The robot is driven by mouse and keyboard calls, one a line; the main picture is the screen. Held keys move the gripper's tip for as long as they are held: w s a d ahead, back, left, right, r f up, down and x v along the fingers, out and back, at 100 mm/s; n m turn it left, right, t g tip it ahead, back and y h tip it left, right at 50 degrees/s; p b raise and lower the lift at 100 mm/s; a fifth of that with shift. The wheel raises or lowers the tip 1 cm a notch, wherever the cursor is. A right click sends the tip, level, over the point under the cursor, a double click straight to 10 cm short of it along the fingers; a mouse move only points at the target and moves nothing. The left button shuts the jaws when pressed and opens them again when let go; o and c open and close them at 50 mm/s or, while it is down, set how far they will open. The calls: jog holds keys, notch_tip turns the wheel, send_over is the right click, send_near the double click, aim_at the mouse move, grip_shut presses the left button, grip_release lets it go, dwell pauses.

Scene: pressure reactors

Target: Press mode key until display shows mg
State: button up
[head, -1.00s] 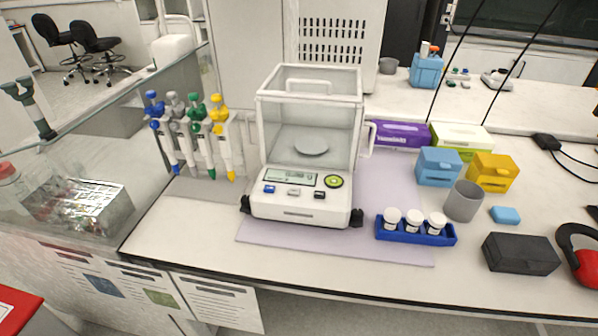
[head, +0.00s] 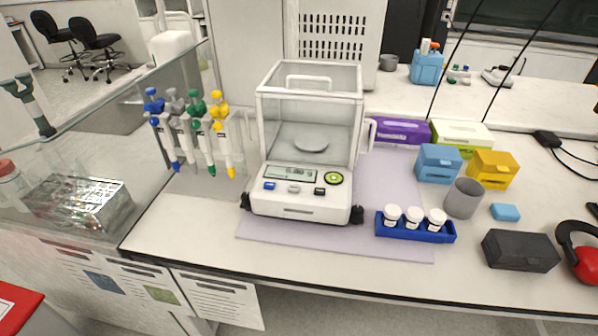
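An analytical balance (head: 306,150) with a glass draft shield stands on a pale mat in the middle of the bench. Its display (head: 290,173) is lit, but the digits and unit are too small to read. Below and beside the display are a blue key (head: 269,186), a grey key (head: 294,188), a black key (head: 319,191) and a round green key (head: 334,178). I cannot tell from their labels which is the mode key. The weighing pan (head: 311,144) looks empty. My gripper is not in view.
Several pipettes hang on a stand (head: 195,135) left of the balance. A blue rack (head: 416,232) of white-capped vials stands at its front right. The space before the balance is clear.

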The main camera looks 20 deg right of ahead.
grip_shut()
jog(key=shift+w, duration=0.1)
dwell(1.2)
